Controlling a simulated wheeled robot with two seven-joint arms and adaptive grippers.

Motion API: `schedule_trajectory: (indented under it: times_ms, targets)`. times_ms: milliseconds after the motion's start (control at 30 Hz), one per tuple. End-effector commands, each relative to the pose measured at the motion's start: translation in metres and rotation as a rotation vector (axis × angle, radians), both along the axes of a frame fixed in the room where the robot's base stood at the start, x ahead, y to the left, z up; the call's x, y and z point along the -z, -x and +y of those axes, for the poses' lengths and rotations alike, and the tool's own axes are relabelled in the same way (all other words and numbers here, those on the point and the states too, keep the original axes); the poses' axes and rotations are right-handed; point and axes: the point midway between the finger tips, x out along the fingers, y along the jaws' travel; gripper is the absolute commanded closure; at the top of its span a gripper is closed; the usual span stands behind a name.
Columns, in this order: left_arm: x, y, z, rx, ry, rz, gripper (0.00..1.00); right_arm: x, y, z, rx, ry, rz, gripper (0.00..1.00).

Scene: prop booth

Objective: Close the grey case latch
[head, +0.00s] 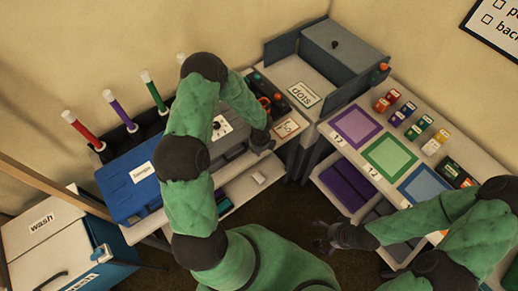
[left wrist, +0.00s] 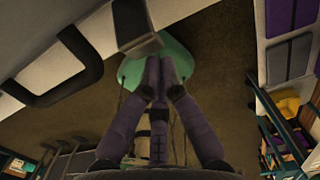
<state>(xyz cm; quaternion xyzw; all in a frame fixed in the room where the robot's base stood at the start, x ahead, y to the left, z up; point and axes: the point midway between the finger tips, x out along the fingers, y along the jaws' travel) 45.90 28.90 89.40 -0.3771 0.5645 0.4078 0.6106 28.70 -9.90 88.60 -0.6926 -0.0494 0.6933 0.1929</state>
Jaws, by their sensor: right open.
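The grey case (head: 232,154) lies on the left bench, partly hidden behind my left arm. In the left wrist view its front edge runs across the upper left, with a dark handle (left wrist: 72,92). A grey block (left wrist: 136,28), which looks like the latch, sticks out beside it; I cannot tell its exact position. My left gripper (head: 263,142) is at the case's right front corner. In the left wrist view its fingertips (left wrist: 163,66) are together, just below the grey block; touching is unclear. My right gripper (head: 323,238) is open and empty, low over the floor, away from the case.
A blue case (head: 128,187) is left of the grey one. Coloured tubes (head: 116,108) stand behind. A grey bin (head: 340,52) is at the back corner. The right bench has coloured squares (head: 389,155) and small blocks. A lower shelf (head: 240,190) runs beneath the left bench.

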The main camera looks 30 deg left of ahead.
Motion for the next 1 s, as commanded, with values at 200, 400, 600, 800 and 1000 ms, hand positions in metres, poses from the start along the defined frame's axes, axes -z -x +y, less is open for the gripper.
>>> schedule_trajectory:
  times_ms: [200,400,600,800,1000]
  targets:
    - [-0.005,-0.001,0.002,-0.002,0.047,0.019,1.0,-0.015,0.0,0.0,0.0,0.0,0.0,0.0]
    - [-0.008,-0.002,0.004,-0.001,0.054,0.022,1.0,-0.024,0.0,0.0,0.0,0.0,0.0,0.0]
    - [-0.011,-0.002,0.005,-0.001,0.053,0.023,1.0,-0.033,0.0,0.0,0.0,0.0,0.0,0.0]
    - [-0.014,-0.003,0.007,-0.001,0.054,0.022,1.0,-0.041,0.0,0.0,0.0,0.0,0.0,0.0]
    - [-0.012,-0.003,0.007,0.0,0.053,0.023,1.0,-0.039,0.0,0.0,0.0,0.0,0.0,0.0]
